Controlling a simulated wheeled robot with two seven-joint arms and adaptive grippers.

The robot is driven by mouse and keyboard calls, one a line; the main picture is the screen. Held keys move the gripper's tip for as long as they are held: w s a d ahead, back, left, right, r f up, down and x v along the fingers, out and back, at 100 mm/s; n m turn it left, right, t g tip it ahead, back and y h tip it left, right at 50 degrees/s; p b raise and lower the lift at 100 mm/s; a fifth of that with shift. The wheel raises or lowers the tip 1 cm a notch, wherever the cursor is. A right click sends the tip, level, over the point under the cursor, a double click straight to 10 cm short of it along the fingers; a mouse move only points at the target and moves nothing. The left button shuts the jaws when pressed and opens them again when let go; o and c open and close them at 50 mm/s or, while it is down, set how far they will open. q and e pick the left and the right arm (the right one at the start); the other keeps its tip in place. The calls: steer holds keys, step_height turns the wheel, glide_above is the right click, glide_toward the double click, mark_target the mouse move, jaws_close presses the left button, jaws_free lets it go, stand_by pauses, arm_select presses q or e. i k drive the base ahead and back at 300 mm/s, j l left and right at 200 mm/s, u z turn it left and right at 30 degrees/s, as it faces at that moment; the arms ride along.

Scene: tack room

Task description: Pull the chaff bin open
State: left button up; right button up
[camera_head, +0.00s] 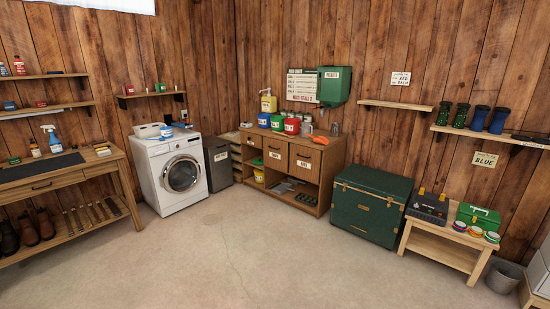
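A wooden feed cabinet (322,148) stands against the back wall. Its front has a left wooden bin front (275,147) and a right wooden bin front (304,168), each with a small white label. The labels are too small to read, so I cannot tell which one is the chaff bin. Both fronts look closed, flush with the cabinet. Neither of my grippers is in view.
The concrete floor (240,250) before the cabinet is clear. A dark grey bin (218,162) and a white washing machine (172,170) stand left of it. A green trunk (368,205) stands close on its right. Tubs and a scoop crowd its top.

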mark_target(276, 152)
steer(key=i+j+u, duration=0.35)
steer(key=i, duration=0.2)
steer(key=i+u, duration=0.35)
steer(key=i, duration=0.2)
steer(key=i+u, duration=0.15)
steer(key=i, duration=2.05)
steer(key=i+j+z, duration=0.1)
steer(key=i, duration=0.3)
steer(key=i+j+z, duration=0.2)
steer(key=i+z, duration=0.3)
steer(key=i+j+z, duration=0.45)
steer(key=i, duration=0.15)
steer(key=i+j+z, duration=0.5)
